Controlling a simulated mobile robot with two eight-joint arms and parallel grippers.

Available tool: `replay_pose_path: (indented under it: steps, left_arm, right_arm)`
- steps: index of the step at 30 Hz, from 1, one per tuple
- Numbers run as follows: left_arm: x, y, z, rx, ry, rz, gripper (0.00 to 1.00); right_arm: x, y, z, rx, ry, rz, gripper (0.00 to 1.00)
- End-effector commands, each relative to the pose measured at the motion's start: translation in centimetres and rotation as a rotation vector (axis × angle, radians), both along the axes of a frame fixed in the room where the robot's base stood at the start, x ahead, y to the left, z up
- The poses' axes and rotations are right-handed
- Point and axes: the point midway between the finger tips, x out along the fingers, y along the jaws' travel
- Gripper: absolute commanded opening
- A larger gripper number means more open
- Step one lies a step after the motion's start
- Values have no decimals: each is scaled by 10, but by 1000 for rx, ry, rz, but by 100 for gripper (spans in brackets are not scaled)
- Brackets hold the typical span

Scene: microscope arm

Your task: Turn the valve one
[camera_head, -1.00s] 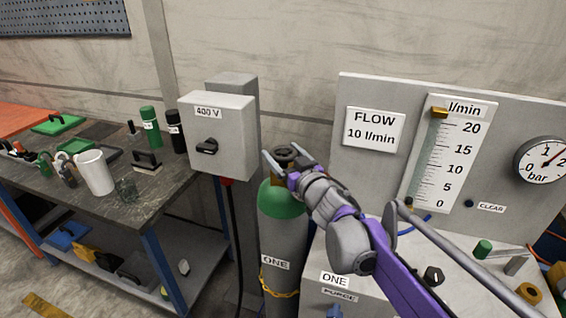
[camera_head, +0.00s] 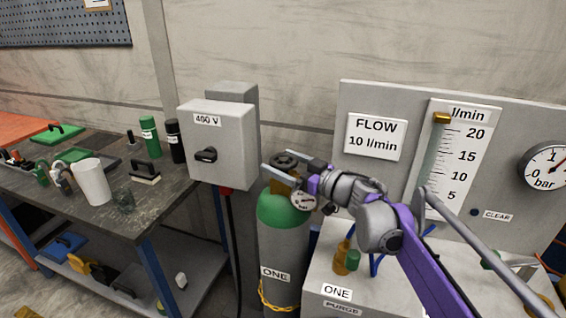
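Valve one is a dark round handwheel (camera_head: 286,158) on top of a grey gas cylinder (camera_head: 283,246) with a green shoulder, labelled ONE. A small round gauge (camera_head: 304,200) sits just below the wheel on the right. My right gripper (camera_head: 289,167) reaches in from the right at the height of the wheel. Its two fingers are spread, one on the near left side and one on the far right side of the wheel. Whether they press on it cannot be made out. My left gripper is not in view.
A grey 400 V switch box (camera_head: 225,150) stands close left of the cylinder. A flow panel (camera_head: 390,105) and a white box labelled ONE (camera_head: 325,272) are on the right. A workbench (camera_head: 150,205) with bottles and a mug fills the left.

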Motion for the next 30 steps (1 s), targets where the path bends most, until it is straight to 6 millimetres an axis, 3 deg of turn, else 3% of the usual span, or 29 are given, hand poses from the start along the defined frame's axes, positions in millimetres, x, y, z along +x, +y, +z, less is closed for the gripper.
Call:
replay_pose_path:
  steps: [10, 21, 30]
  left_arm:
    - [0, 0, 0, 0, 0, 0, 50]
    - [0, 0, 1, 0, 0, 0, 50]
    - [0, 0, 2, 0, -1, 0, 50]
  right_arm:
    - [-6, -8, 1, 2, 0, -2, 100]
    - [-50, -64, 1, 1, -1, -5, 100]
    - [-68, -84, 1, 1, 0, -2, 100]
